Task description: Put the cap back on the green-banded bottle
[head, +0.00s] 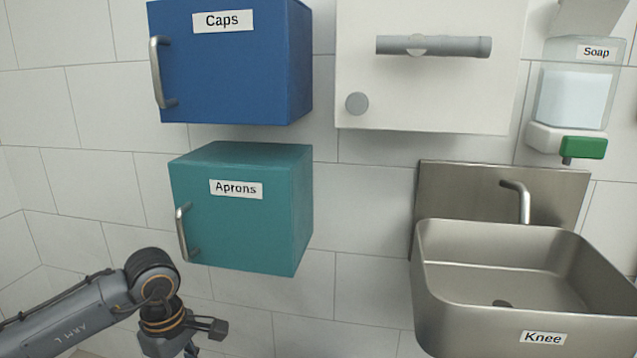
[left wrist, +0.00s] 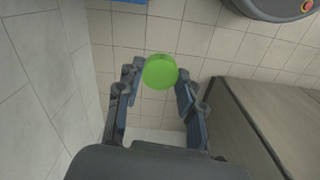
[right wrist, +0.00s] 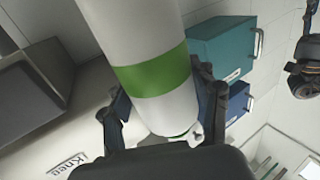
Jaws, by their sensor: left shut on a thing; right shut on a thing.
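My left gripper (head: 205,338) is low at the left of the head view. In the left wrist view it (left wrist: 159,84) is shut on a round, bright green cap (left wrist: 160,71) held between its fingertips. My right gripper (right wrist: 162,95) is shut around a white bottle with a green band (right wrist: 154,74), seen in the right wrist view. A small green and white part shows at the bottle's lower end in that picture, partly hidden by the gripper. The right gripper and the bottle are outside the head view. The cap and the bottle are apart.
A teal Aprons box (head: 245,215) and a blue Caps box (head: 235,75) hang on the tiled wall. A steel sink (head: 520,300) is at the right, below a soap dispenser (head: 575,95). A white panel with a grey handle (head: 430,90) is between them.

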